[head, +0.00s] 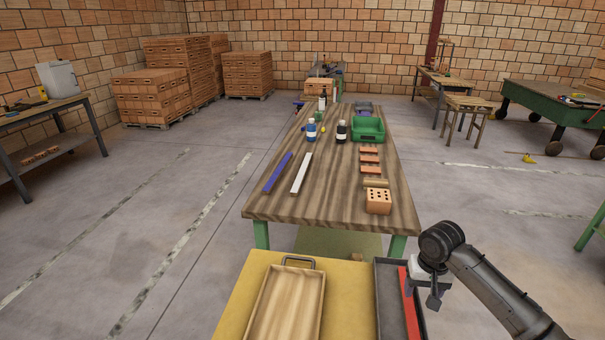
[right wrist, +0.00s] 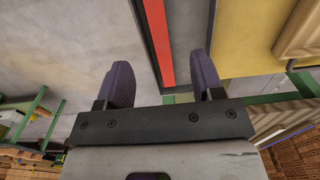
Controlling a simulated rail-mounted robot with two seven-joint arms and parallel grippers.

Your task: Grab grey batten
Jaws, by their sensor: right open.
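A pale grey, nearly white batten (head: 301,173) lies flat on the wooden workbench (head: 335,205), in its front left part. A blue-purple batten (head: 277,172) lies beside it on the left, with a gap between them. My right gripper (head: 424,292) is open and empty, low at the front right, well away from the grey batten. In the right wrist view its two dark fingers (right wrist: 162,78) stand apart, with a red strip (right wrist: 159,40) in a dark tray showing between and beyond them. The grey batten does not show in that view. My left gripper is not in view.
On the bench are bottles (head: 311,130), a green bin (head: 370,129), several flat orange pieces (head: 369,159) and a holed brick (head: 378,201). In front, a yellow surface (head: 349,300) bears a wooden tray (head: 262,300) and the dark tray (head: 386,275). The bench's front left is otherwise clear.

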